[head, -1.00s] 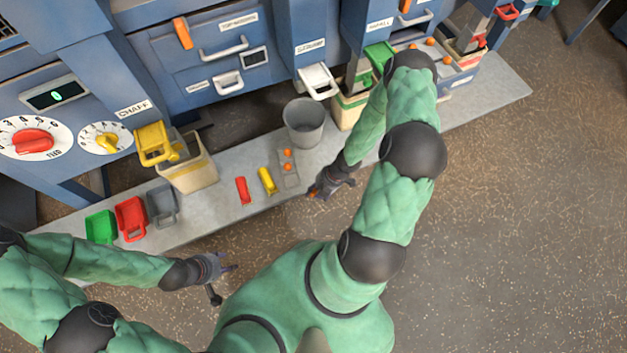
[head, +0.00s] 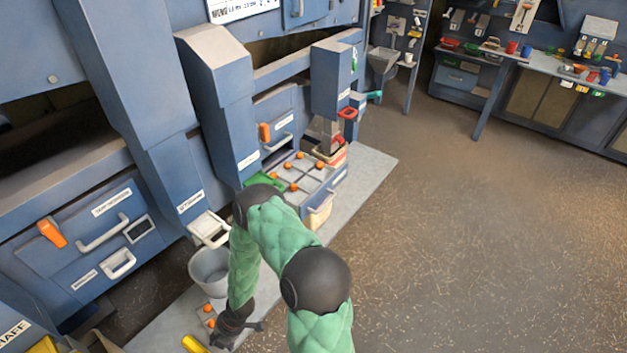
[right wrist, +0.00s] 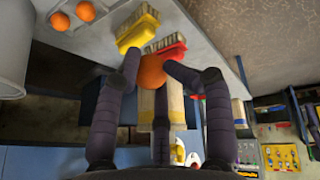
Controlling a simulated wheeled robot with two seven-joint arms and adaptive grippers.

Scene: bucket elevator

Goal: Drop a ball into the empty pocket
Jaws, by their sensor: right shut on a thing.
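My right gripper (head: 240,330) is low beside the small ball holder at the bench's front edge. In the right wrist view its fingers (right wrist: 152,75) are shut on an orange ball (right wrist: 152,69). Two more orange balls sit in the holder; they show in the right wrist view (right wrist: 86,11) and in the head view (head: 208,308). Farther along the bench is a blue divided tray (head: 325,189) with several orange balls (head: 294,188) in or on it. I cannot tell which pocket is empty. My left gripper is out of view.
A grey bucket (head: 208,268) stands beside the holder. A green scoop (head: 262,179) is near the divided tray, partly behind my right arm. Yellow (right wrist: 138,30) and red (right wrist: 165,49) brushes lie near my fingers. The floor to the right is clear.

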